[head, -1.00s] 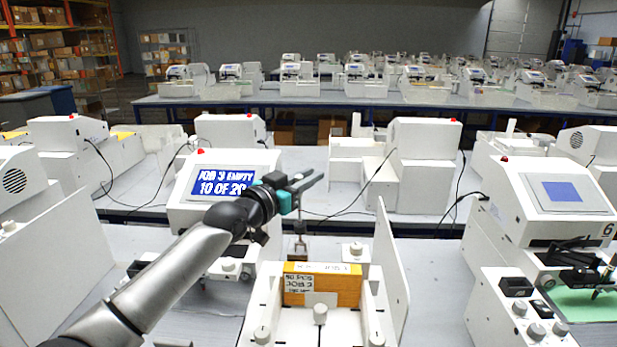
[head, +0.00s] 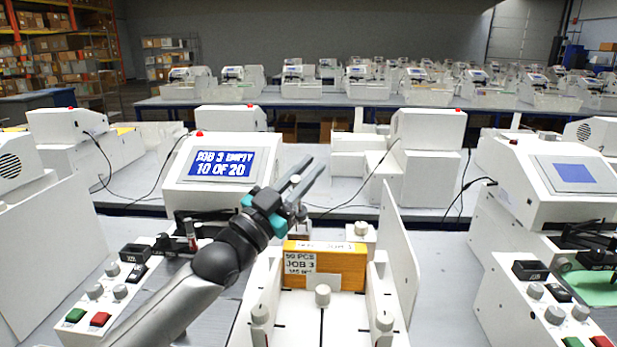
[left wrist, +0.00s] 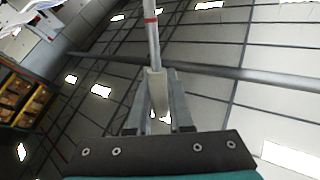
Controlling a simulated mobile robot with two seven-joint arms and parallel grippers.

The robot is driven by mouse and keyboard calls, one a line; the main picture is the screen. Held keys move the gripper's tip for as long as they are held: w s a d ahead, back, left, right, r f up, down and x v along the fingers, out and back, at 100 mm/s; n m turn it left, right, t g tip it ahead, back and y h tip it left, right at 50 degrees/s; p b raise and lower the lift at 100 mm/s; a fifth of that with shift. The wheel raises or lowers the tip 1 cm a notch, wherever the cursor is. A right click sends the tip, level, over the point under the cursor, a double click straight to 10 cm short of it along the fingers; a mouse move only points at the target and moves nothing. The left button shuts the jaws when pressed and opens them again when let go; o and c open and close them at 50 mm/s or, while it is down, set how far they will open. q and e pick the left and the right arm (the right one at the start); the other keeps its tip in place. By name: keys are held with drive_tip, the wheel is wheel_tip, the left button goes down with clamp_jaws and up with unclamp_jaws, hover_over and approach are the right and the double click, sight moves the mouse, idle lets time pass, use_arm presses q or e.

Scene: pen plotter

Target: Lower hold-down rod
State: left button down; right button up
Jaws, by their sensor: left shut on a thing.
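My left gripper (head: 309,167) reaches in from the lower left in the head view, with its fingers pointing up and to the right. It is above and behind the yellow card stack (head: 338,265) in the white feeder. In the left wrist view, its fingers are shut on a pale block (left wrist: 158,92). In the head view the arm and fingers largely hide the rod. My right gripper is not in view.
The plotter's screen (head: 222,164) reads "JOB 3 EMPTY 10 OF 20". A tall white side panel (head: 396,260) stands right of the feeder. A control panel with knobs and green and red buttons (head: 101,319) is at lower left. Another plotter (head: 555,180) stands at right.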

use_arm(q)
drive_tip(key=shift+s+f+m+h+b, duration=0.45)
drive_tip(key=shift+s+m+h+b, duration=0.15)
drive_tip(key=shift+s+b, duration=0.2)
drive_tip(key=c, duration=0.8)
unclamp_jaws()
